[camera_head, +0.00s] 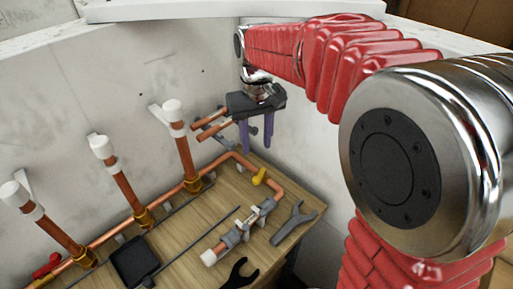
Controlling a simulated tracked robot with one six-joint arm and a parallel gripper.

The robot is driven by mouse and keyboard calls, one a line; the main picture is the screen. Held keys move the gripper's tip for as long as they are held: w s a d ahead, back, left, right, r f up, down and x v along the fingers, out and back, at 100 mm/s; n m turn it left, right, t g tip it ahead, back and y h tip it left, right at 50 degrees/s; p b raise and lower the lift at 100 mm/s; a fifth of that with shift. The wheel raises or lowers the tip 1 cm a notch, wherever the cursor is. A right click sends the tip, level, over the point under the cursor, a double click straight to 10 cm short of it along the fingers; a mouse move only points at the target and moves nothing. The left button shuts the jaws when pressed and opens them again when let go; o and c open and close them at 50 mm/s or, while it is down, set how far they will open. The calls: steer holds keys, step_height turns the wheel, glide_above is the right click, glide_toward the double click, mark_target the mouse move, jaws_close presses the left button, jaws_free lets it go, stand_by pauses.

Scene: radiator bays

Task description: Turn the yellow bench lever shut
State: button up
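The yellow bench lever (259,177) is a small handle on the copper pipe that runs along the back of the wooden bench (222,205), near its right corner. My gripper (257,147) hangs above the lever in the picture, with its two purple fingers pointing down. The fingers are apart with nothing between them. A gap shows between the fingertips and the lever. How far apart they are in depth is hard to tell. The lever's angle to the pipe is hard to read at this size.
Several copper risers with white caps, such as this one (183,150), stand left of my gripper. A red lever (47,265) is at the far left. A pipe fitting (240,230), a grey wrench (294,222) and a black tray (134,262) lie on the bench. White walls (120,75) close the back.

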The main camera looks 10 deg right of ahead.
steer(key=shift+c, duration=0.2)
steer(key=s+d+m+t, duration=0.1)
steer(key=s+d+t, duration=0.1)
steer(key=s, duration=0.7)
steer(key=s+d+r+m+t, duration=0.1)
steer(key=s+d+t, duration=0.2)
steer(key=s, duration=0.7)
steer(key=shift+s+d+m+t, duration=0.25)
steer(key=shift+d+m+t, duration=0.05)
steer(key=shift+d, duration=0.55)
steer(key=shift+r, duration=0.1)
steer(key=shift+c, duration=0.7)
steer(key=shift+s, duration=0.1)
